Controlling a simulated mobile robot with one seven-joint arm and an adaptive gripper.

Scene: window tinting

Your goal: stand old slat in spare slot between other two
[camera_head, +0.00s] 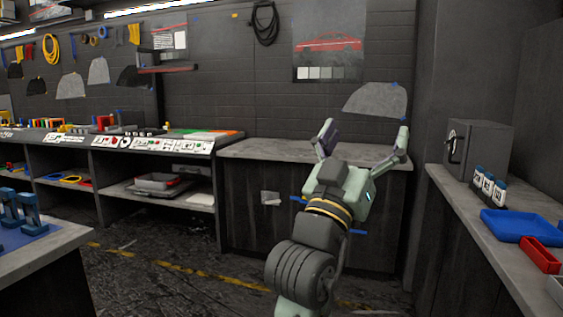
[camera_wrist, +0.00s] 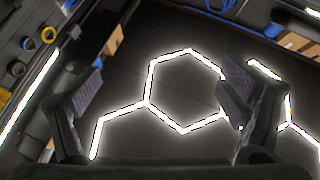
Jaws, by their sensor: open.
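My gripper (camera_head: 365,138) is raised in front of the back bench, fingers spread wide and pointing up, with nothing between them. In the wrist view my gripper (camera_wrist: 160,95) is also open and empty, facing the ceiling. I cannot make out an old slat in either view. A blue stand (camera_head: 22,212) with several upright blue parts is on the near left table, cut off by the picture's edge. I cannot tell whether it has a spare slot.
The back bench (camera_head: 265,151) looks bare. Shelves with tools (camera_head: 130,145) line the left back wall. Floor between the tables is open.

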